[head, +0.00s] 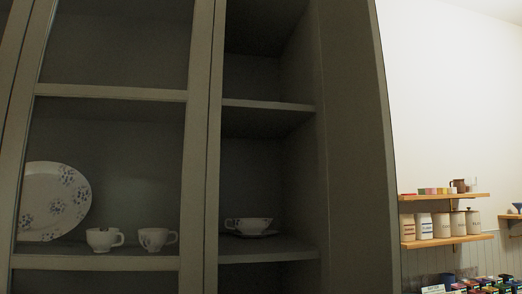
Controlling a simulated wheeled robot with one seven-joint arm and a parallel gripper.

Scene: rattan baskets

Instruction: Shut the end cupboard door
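A tall grey-green cupboard (112,92) fills the left and middle of the head view. Its left section has a framed front with crossbars, which looks glazed. The end section on the right is uncovered, and its shelves (268,104) show directly. A plain dark upright panel (350,150) stands along the right of this opening, with a paler edge (387,150). I cannot tell whether this panel is the swung-open end door or the cupboard's side wall. No handle can be made out. My gripper is not in view.
A cup on a saucer (248,225) stands inside the open section. A patterned plate (55,200) and two cups (104,239) (156,238) stand in the left section. Right of the cupboard, wooden wall shelves (447,242) hold jars (441,225); coloured packets (480,286) lie below.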

